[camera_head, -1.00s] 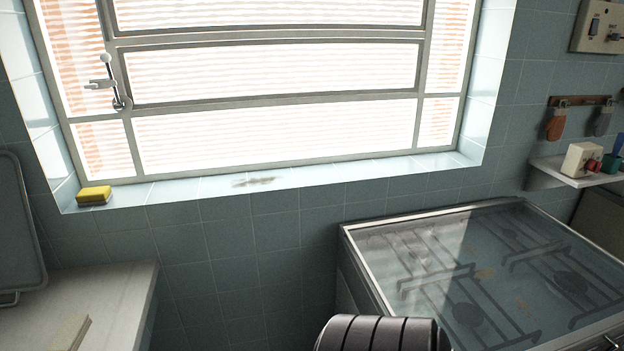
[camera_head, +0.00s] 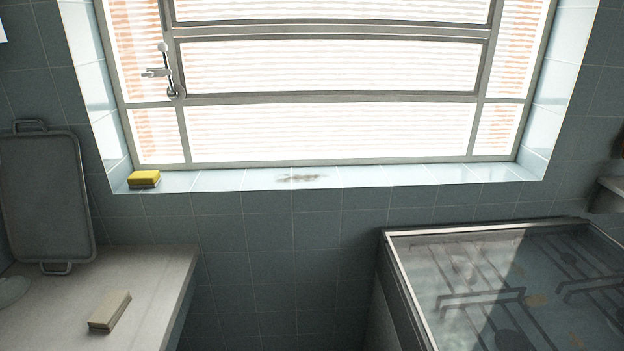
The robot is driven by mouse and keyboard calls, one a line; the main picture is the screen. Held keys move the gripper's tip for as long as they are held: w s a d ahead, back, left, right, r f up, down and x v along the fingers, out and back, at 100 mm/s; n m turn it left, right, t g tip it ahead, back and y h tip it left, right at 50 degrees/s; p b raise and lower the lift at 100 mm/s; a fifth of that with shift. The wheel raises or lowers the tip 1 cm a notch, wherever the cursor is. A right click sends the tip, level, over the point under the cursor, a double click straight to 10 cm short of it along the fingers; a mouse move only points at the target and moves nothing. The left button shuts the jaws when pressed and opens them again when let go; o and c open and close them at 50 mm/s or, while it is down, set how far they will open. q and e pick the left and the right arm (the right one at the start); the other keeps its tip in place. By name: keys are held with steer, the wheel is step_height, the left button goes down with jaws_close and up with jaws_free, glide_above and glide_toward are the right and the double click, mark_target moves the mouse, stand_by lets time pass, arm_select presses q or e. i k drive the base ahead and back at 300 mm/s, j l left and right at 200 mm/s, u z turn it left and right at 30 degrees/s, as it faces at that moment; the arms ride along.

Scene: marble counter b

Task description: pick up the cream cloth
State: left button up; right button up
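A grey tray (camera_head: 45,195) leans on the tiled wall behind the counter. A greyish round item (camera_head: 12,290) is cut off at the left edge. A yellow sponge (camera_head: 144,179) sits on the window sill. A glass-topped stove (camera_head: 500,280) stands right, across a gap.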

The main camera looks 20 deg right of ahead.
mark_target(107, 316)
steer(key=i+u, duration=0.1)
steer(key=u, duration=0.3)
steer(key=i+l+u, duration=0.1)
steer(key=u, duration=0.3)
steer(key=i+l+u, duration=0.1)
steer(key=u, duration=0.3)
steer(key=i+l+u, duration=0.1)
steer(key=u, duration=0.3)
